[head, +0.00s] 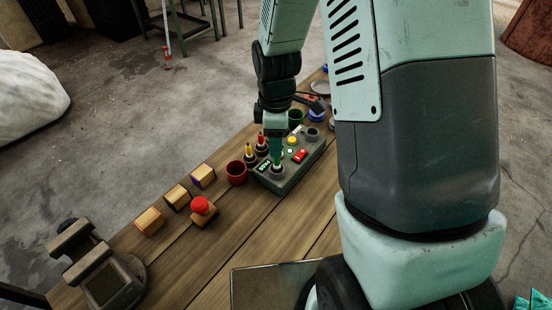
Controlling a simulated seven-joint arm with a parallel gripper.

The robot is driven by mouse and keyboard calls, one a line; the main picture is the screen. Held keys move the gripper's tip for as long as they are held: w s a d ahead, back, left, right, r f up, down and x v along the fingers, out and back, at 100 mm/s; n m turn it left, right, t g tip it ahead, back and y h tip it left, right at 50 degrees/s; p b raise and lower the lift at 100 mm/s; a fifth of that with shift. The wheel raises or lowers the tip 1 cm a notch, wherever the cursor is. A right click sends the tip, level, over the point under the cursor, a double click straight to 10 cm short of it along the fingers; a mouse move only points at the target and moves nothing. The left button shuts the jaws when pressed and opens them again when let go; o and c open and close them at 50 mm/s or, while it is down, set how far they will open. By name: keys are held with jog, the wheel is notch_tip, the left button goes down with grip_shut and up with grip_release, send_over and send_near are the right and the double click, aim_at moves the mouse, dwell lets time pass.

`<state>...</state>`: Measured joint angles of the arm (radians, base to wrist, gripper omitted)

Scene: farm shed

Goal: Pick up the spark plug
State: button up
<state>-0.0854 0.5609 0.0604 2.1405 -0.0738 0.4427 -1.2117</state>
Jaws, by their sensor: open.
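My gripper (277,158) points down over the near left part of a grey-green control box (296,175) on the wooden bench. Its jaws are open. A small pale upright piece with a dark round base (277,170) shows right at the fingertips; it may be the spark plug, but it is too small to be sure. I cannot tell whether the fingers touch it. Just left of the gripper stand a yellow-topped upright piece (249,150) and a red-topped one (261,141), each on a dark round base.
The box also bears a yellow button (292,141) and a red switch (300,155). A dark red cup (236,173) stands left of it. Several wooden blocks, a red-knobbed block (202,210) and a vise (100,272) lie further left. My arm hides the bench's right side.

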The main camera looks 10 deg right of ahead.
aim_at(277, 163)
notch_tip(277, 163, down, 7)
jog(key=shift+s+d+r, duration=0.1)
dwell(0.3)
grip_shut()
